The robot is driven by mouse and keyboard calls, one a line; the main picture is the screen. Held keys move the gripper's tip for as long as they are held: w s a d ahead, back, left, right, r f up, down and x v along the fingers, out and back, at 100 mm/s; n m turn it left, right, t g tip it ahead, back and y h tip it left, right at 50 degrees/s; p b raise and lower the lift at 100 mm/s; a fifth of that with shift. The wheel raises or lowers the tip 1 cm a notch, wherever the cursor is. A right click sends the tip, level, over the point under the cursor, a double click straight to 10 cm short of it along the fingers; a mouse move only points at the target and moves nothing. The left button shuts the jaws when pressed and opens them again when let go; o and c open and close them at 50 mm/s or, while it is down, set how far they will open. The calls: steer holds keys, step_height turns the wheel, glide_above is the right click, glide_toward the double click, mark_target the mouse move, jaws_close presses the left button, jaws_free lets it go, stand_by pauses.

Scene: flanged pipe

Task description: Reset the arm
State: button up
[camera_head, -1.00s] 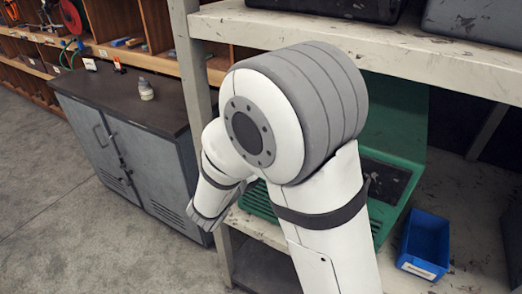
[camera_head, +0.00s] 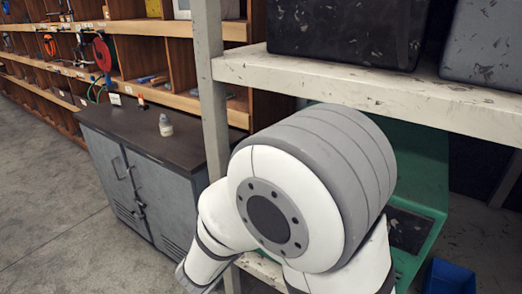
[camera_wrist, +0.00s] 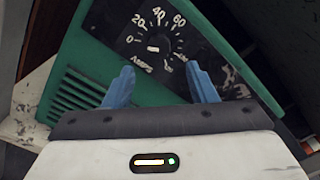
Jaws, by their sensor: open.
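My gripper (camera_wrist: 160,88) shows in the wrist view with its two blue fingers apart and nothing between them. It faces a green machine (camera_wrist: 75,85) with a black dial panel (camera_wrist: 150,30) marked in amps. I cannot tell whether the fingers touch it. In the head view my white and grey arm fills the middle and hides the gripper. The green machine (camera_head: 425,185) stands on the shelf behind my arm, partly covered by it.
A pale metal shelf (camera_head: 330,70) with dark cases (camera_head: 345,30) runs above and behind my arm. A blue bin (camera_head: 450,277) sits low at right. A grey cabinet (camera_head: 150,195) with a small bottle (camera_head: 165,126) on top stands left. The floor (camera_head: 45,210) at far left is clear.

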steer(key=s+d+f+m+g, duration=0.1)
steer(key=s+d+m+g, duration=0.3)
steer(key=d+m+g, duration=0.35)
steer(key=s+d+f+m+g, duration=0.1)
steer(key=s+d+m+g, duration=0.4)
steer(key=d+m, duration=0.45)
steer(key=s+a+r+m+y, duration=0.1)
steer(key=s+m+y, duration=0.2)
steer(key=m, duration=0.7)
steer(key=s+a+m+y, duration=0.1)
steer(key=s+m+y, duration=0.3)
steer(key=m+y, duration=0.3)
steer(key=m, duration=0.4)
steer(key=shift+r, duration=0.35)
steer(key=shift+t, duration=0.25)
steer(key=shift+c, duration=0.5)
